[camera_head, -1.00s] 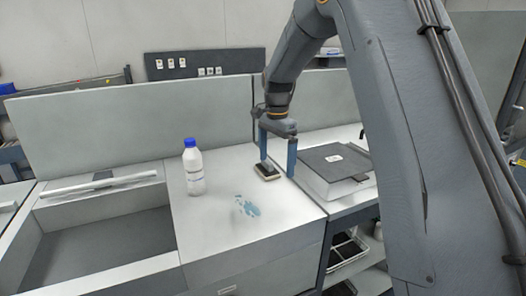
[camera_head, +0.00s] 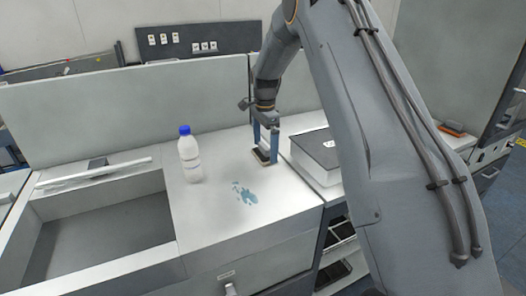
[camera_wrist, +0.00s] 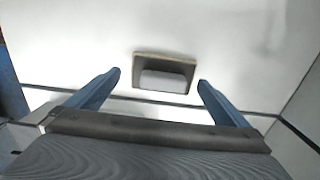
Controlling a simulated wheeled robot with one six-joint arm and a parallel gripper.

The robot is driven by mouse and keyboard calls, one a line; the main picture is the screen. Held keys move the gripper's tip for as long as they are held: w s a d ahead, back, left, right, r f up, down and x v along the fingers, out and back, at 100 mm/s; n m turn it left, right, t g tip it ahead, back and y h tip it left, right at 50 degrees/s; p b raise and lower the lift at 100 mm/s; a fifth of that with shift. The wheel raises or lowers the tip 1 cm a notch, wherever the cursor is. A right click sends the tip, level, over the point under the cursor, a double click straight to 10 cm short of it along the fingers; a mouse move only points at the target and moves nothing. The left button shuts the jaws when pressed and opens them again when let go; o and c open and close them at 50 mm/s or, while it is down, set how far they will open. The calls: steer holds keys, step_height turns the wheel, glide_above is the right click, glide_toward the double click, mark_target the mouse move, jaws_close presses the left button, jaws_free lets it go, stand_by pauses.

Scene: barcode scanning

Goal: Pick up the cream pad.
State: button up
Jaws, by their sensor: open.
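The cream pad (camera_head: 262,158) lies on the white worktop near its right edge. It looks like a small block with a dark part and a thin cream edge. In the wrist view the pad (camera_wrist: 165,66) shows a dark rim around a pale grey block, between and slightly beyond the fingertips. My gripper (camera_head: 266,151) points down over the pad with its blue fingers spread, one on each side. The wrist view shows the open gripper (camera_wrist: 160,79) with gaps between both fingers and the pad. In the head view the fingers partly hide the pad.
A white bottle with a blue cap (camera_head: 189,158) stands left on the worktop. A blue smear (camera_head: 244,195) marks the surface in front of the pad. A dark-topped white box (camera_head: 318,150) sits close on the right. A sunken basin (camera_head: 100,228) is at left.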

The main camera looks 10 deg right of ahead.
mark_target(265, 146)
steer(key=shift+f, duration=0.25)
steer(key=shift+a, duration=0.1)
steer(key=c, duration=1.2)
step_height(265, 146, up, 10)
steer(key=b, duration=0.2)
steer(key=shift+b, duration=0.35)
